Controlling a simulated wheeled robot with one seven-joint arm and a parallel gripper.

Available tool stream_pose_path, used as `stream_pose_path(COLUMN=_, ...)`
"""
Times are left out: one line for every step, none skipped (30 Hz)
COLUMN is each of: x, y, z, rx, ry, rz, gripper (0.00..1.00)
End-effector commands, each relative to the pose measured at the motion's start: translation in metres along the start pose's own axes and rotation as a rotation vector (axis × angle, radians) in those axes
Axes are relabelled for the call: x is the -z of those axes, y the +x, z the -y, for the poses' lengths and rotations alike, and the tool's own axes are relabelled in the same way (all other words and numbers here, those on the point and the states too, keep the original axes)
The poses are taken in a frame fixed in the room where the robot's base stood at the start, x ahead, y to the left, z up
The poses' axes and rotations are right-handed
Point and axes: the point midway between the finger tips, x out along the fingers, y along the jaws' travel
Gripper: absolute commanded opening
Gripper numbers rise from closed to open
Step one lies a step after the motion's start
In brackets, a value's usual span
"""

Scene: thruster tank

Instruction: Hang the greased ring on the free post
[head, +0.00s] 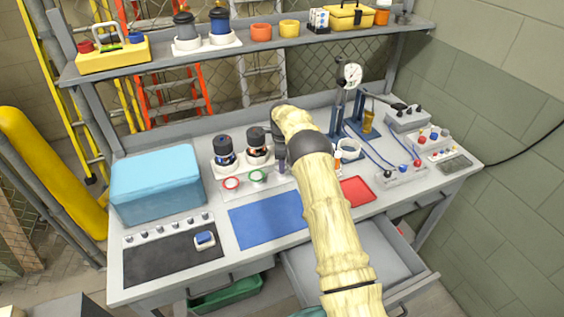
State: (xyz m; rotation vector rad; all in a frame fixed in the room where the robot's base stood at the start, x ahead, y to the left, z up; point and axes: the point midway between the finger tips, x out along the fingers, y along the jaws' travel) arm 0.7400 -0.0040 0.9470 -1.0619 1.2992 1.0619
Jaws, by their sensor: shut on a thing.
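My gripper (281,155) is over the back middle of the bench, right of two dark canisters. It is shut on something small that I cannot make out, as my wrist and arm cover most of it. A red ring (231,183) and a green ring (258,175) lie on a pale sheet in front of the canisters. A white ring-like part (349,149) shows right of my arm, at the foot of a blue stand (337,112) with a dial gauge. I cannot tell which ring is greased or which post is free.
A light blue box (156,186) stands at the left, behind a dark mat (170,258) with a small blue-and-white block. A blue mat (266,219) is bare. Control boxes (406,118) and cables fill the right. A drawer (352,262) stands open in front.

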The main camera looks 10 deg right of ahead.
Motion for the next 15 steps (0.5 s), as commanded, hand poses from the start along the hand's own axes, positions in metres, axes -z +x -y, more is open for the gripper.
stream_pose_path(x=0.0000, y=0.0047, z=-0.0005, rx=-0.002, ry=0.000, rz=0.000, gripper=0.30)
stream_pose_path(x=0.0000, y=0.0070, z=-0.0002, rx=-0.001, ry=0.000, rz=0.001, gripper=0.30)
stream_pose_path(x=0.0002, y=0.0088, z=0.0001, rx=0.001, ry=0.000, rz=0.001, gripper=0.30)
stream_pose_path(x=0.0005, y=0.0093, z=0.0003, rx=0.001, ry=0.001, rz=0.001, gripper=0.30)
stream_pose_path(x=0.0008, y=0.0095, z=0.0005, rx=0.002, ry=0.001, rz=0.001, gripper=0.30)
stream_pose_path(x=0.0011, y=0.0095, z=0.0007, rx=0.002, ry=0.002, rz=0.001, gripper=0.30)
stream_pose_path(x=0.0011, y=0.0096, z=0.0006, rx=0.002, ry=0.002, rz=0.001, gripper=0.30)
stream_pose_path(x=0.0008, y=0.0096, z=0.0006, rx=0.002, ry=0.001, rz=0.001, gripper=0.30)
stream_pose_path(x=0.0001, y=0.0096, z=0.0004, rx=0.002, ry=0.000, rz=0.000, gripper=0.30)
stream_pose_path(x=-0.0006, y=0.0097, z=0.0002, rx=0.002, ry=-0.001, rz=0.000, gripper=0.57)
stream_pose_path(x=-0.0014, y=0.0097, z=0.0000, rx=0.002, ry=-0.002, rz=0.000, gripper=0.63)
stream_pose_path(x=-0.0024, y=0.0097, z=-0.0002, rx=0.002, ry=-0.004, rz=0.000, gripper=0.70)
stream_pose_path(x=-0.0032, y=0.0097, z=-0.0004, rx=0.002, ry=-0.005, rz=0.000, gripper=0.73)
stream_pose_path(x=-0.0037, y=0.0097, z=-0.0005, rx=0.002, ry=-0.006, rz=0.000, gripper=0.73)
stream_pose_path(x=-0.0042, y=0.0096, z=-0.0007, rx=0.001, ry=-0.006, rz=0.000, gripper=0.73)
